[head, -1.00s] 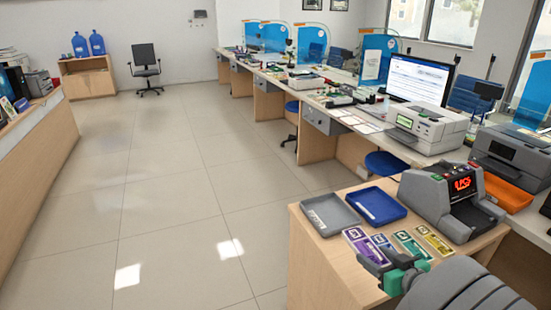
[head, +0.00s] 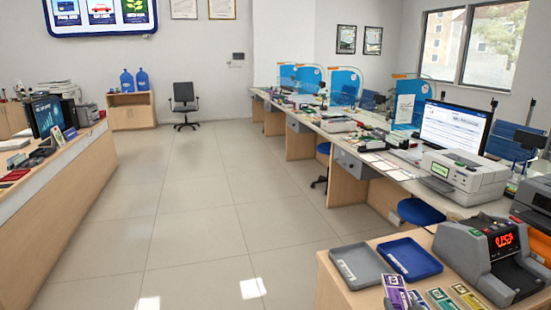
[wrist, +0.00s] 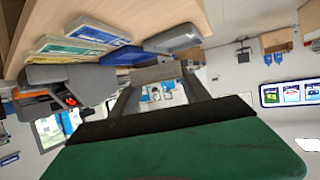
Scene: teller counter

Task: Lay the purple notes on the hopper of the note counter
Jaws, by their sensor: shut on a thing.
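The purple notes (head: 396,290) are at the bottom of the head view, left of the other bundles. Their lower end is cut off, and I cannot tell whether they still touch the desk. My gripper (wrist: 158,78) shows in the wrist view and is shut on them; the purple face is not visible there. The grey note counter (head: 468,252), with a red lit display, stands at the right of the desk. Its dark hopper (head: 517,272) faces right and looks empty. The counter also shows in the wrist view (wrist: 75,80).
Green notes (head: 440,298) and yellow notes (head: 467,296) lie between the purple notes and the counter. A grey tray (head: 360,268) and a blue tray (head: 410,260) lie behind them. A printer (head: 463,178) stands beyond. Open floor is to the left.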

